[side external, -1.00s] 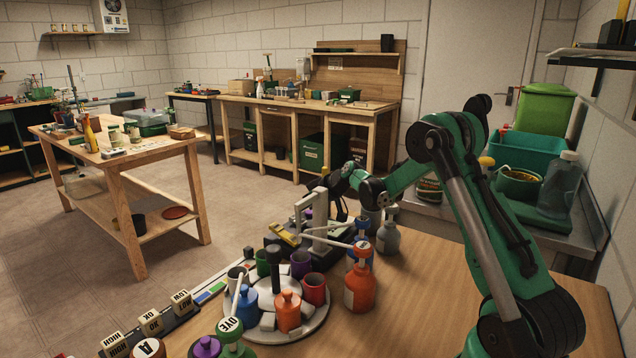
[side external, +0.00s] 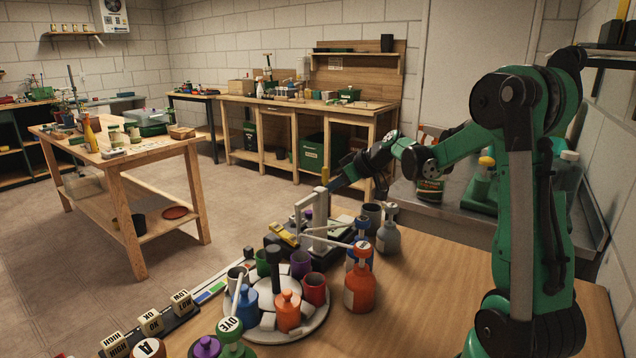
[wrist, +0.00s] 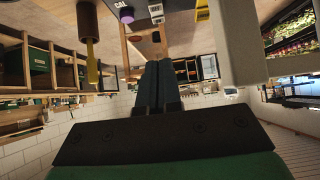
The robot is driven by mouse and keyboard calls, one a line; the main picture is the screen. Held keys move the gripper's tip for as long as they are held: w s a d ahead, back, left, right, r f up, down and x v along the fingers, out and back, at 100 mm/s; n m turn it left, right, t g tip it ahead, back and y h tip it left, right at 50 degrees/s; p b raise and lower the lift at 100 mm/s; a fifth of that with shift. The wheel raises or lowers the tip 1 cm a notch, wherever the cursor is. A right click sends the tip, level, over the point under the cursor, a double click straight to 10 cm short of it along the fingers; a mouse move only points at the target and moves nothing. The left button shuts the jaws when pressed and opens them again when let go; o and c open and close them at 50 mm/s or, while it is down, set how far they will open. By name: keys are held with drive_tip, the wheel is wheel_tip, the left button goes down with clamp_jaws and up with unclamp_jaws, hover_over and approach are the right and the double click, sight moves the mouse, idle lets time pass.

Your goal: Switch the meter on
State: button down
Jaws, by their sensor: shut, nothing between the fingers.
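A device with a "CAL" label and a purple knob (wrist: 126,14) shows at the top of the wrist view; most of it is cut off, and I cannot see its switch. In the side view a dark unit (side external: 343,231) sits behind the pale stand (side external: 320,222), partly hidden; I cannot tell if it is the meter. My gripper (side external: 334,184) is above and behind the stand, pointing left and slightly down, apart from the bench things. In the wrist view its fingers (wrist: 160,85) are together and empty.
A round tray (side external: 318,322) with coloured bottles and cups stands in front of the stand. A grey bottle (side external: 388,237) and an orange bottle (side external: 360,290) are close by. In the wrist view a pale post (wrist: 238,40) rises at right. The wooden bench right of the bottles is clear.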

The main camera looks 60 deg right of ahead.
drive_tip(key=shift+w+r+t, duration=0.4)
drive_tip(key=shift+w+t, duration=0.1)
drive_tip(key=shift+w, duration=0.15)
hover_over(303, 221)
wheel_tip(303, 221, down, 6)
drive_tip(key=shift+r, duration=0.2)
drive_tip(key=f, duration=0.1)
drive_tip(key=w+f, duration=0.1)
drive_tip(key=f, duration=0.1)
drive_tip(key=shift+f, duration=0.65)
drive_tip(key=shift+w, duration=0.1)
